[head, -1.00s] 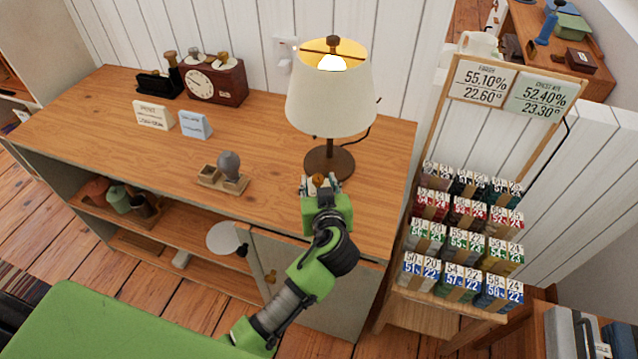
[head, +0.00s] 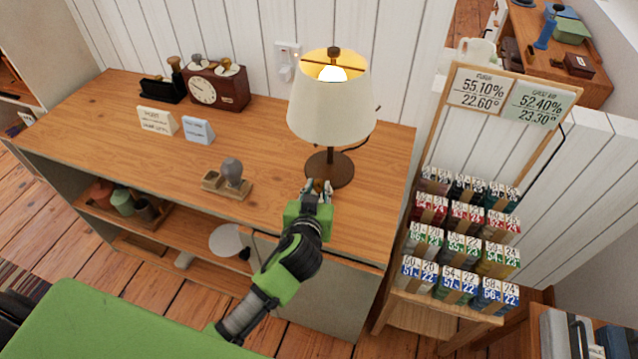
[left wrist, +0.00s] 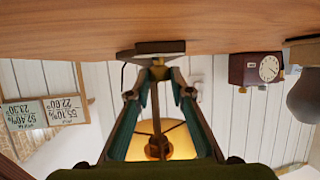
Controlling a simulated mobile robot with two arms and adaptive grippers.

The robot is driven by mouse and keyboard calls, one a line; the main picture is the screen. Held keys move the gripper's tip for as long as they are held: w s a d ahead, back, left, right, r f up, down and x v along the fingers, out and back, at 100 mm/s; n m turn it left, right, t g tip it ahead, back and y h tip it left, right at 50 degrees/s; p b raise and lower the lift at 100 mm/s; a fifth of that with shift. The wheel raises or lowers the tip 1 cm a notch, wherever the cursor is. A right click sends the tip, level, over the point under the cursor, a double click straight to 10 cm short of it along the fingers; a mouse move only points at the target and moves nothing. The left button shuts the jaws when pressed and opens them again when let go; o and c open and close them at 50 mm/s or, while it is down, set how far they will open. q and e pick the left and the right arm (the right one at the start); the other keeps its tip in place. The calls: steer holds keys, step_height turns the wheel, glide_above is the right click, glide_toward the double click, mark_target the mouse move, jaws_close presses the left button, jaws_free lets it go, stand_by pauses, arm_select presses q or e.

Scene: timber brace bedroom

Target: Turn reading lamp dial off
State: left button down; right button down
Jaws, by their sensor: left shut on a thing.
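The reading lamp (head: 331,108) stands on the right part of the wooden cabinet top. It has a cream shade and a dark round base (head: 330,168). Its bulb glows and the inside of the shade is bright yellow. My left gripper (head: 317,187) is at the front of the base, shut on the lamp's small brass dial. In the left wrist view, which is upside down, the dial (left wrist: 158,72) shows between the fingertips, with the base (left wrist: 155,48) behind it and the lit shade (left wrist: 172,143) below. The fingers partly hide the dial. My right gripper is not in view.
A wooden stamp holder (head: 226,182) stands left of the gripper. A clock (head: 216,88) and two small cards (head: 157,121) are further left. A rack of numbered blocks (head: 465,235) stands right of the cabinet. A cord runs behind the lamp to a wall socket (head: 287,62).

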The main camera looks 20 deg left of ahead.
arm_select(q)
steer(key=m+h+p, duration=0.3)
steer(key=shift+a+r+h, duration=0.25)
steer(key=shift+a+h, duration=0.05)
steer(key=shift+a, duration=0.1)
steer(key=shift+a+f+m+h+p, duration=0.1)
steer(key=shift+f+m+h+p, duration=0.05)
steer(key=shift+m+h+p, duration=0.85)
steer(key=c, duration=1.8)
jaws_free()
steer(key=shift+f, duration=0.1)
steer(key=v, duration=1.2)
steer(key=shift+w, duration=0.15)
